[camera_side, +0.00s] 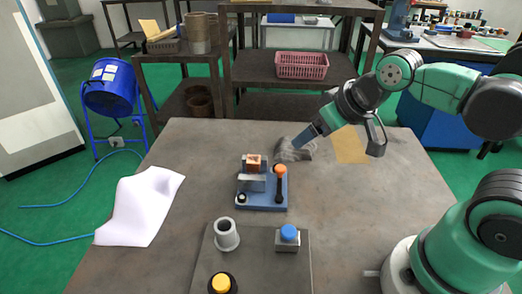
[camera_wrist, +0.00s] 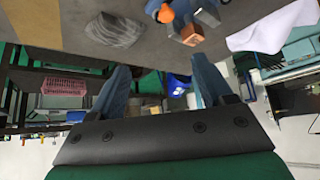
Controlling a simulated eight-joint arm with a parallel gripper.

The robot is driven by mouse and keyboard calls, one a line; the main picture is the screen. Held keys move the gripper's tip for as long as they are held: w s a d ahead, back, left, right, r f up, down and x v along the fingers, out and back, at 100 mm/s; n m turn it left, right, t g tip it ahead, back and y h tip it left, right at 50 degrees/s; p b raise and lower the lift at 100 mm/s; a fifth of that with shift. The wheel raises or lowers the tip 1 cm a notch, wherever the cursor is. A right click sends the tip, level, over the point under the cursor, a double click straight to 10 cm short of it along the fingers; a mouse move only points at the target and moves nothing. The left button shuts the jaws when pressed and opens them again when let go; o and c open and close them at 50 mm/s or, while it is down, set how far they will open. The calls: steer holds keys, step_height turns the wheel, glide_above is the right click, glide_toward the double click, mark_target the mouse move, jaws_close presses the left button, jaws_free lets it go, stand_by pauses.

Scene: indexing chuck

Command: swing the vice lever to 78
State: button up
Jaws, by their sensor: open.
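The vice (camera_side: 262,190) is a small fixture on a blue base in the middle of the table. An orange-brown block (camera_side: 253,162) sits at its top. The vice lever (camera_side: 280,182) is a dark bar with an orange knob, on the right side of the base. Its scale cannot be read. In the wrist view the orange knob (camera_wrist: 164,14) and the block (camera_wrist: 192,35) show at the top edge. My gripper (camera_side: 297,146) is above and to the right of the vice, apart from it. In the wrist view its blue fingers (camera_wrist: 160,75) are spread with nothing between them.
A grey crumpled lump (camera_side: 296,152) lies near my gripper, with a tan sheet (camera_side: 350,145) right of it. A white cloth (camera_side: 142,203) lies at left. A grey cup (camera_side: 226,234), a blue button box (camera_side: 288,238) and a yellow button (camera_side: 221,284) stand in front.

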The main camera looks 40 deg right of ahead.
steer(key=c, duration=0.4)
steer(key=n+g, duration=0.6)
steer(key=n, duration=1)
glide_above(281, 167)
steer(key=f, duration=0.3)
steer(key=shift+s+f, duration=0.25)
steer(key=shift+s, duration=0.05)
steer(key=shift+c, duration=0.2)
steer(key=shift+w+f+n+g, duration=0.3)
steer(key=shift+f+n+g, duration=0.25)
steer(key=shift+n, duration=0.25)
steer(key=shift+f, duration=2.85)
jaws_close()
